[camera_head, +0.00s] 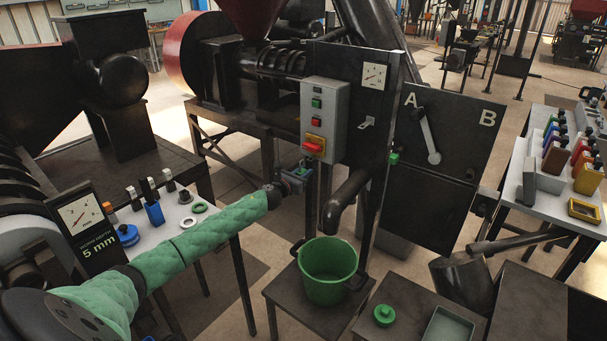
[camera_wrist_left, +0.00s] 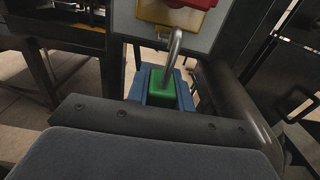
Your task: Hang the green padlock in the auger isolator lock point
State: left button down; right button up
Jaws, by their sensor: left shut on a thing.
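The green padlock (camera_wrist_left: 161,90) stands upright between the blue finger pads of my left gripper (camera_wrist_left: 161,85) in the left wrist view. Its grey shackle (camera_wrist_left: 174,52) points up and overlaps the lower edge of the yellow isolator plate (camera_wrist_left: 160,13). In the head view my left gripper (camera_head: 296,175) is shut on the padlock, just below the grey control box (camera_head: 325,112). The isolator's red handle (camera_head: 312,147) sits on its yellow plate low on that box. I cannot tell whether the shackle passes through the lock point. My right gripper is not in view.
A dark spout (camera_head: 342,200) bends down right of my left gripper, above a green bucket (camera_head: 328,272) on a stand. A panel with a lever (camera_head: 429,140) marked A and B is to the right. A side table (camera_head: 517,190) holds several coloured padlocks.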

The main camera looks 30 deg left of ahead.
pick_arm(q)
jog(key=shift+w, duration=0.65)
jog(key=shift+w, duration=0.2)
jog(key=shift+w+d, duration=0.1)
jog(key=shift+w, duration=0.25)
jog(key=shift+w, duration=0.25)
jog(key=shift+b, duration=0.4)
jog(key=shift+w, duration=0.3)
jog(key=shift+w+d, duration=0.1)
jog(key=shift+w, duration=0.3)
jog(key=shift+f+b, duration=0.1)
jog(key=shift+b, duration=0.2)
